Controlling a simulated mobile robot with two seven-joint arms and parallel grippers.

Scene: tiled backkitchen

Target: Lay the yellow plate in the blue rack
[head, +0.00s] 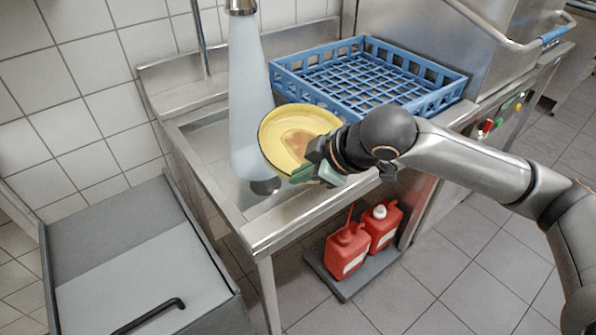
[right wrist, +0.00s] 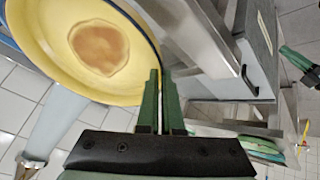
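The yellow plate (head: 285,137) has a dark rim and a brown stain on its face. It is tilted in the air over the sink's front edge. My right gripper (head: 318,165) is shut on its rim; in the right wrist view the plate (right wrist: 55,45) fills the upper left, beside the green fingers (right wrist: 160,105). The blue rack (head: 440,97) sits on the steel counter behind and right of the plate. It looks empty. My left gripper is absent from the head view; a green and black piece at the wrist view's right edge may be part of it.
A tap (head: 241,8) pours a wide water stream (head: 250,90) into the sink just left of the plate. A steel machine (head: 430,40) stands behind the rack. Red canisters (head: 347,250) stand under the counter. A grey lidded unit (head: 130,270) is at lower left.

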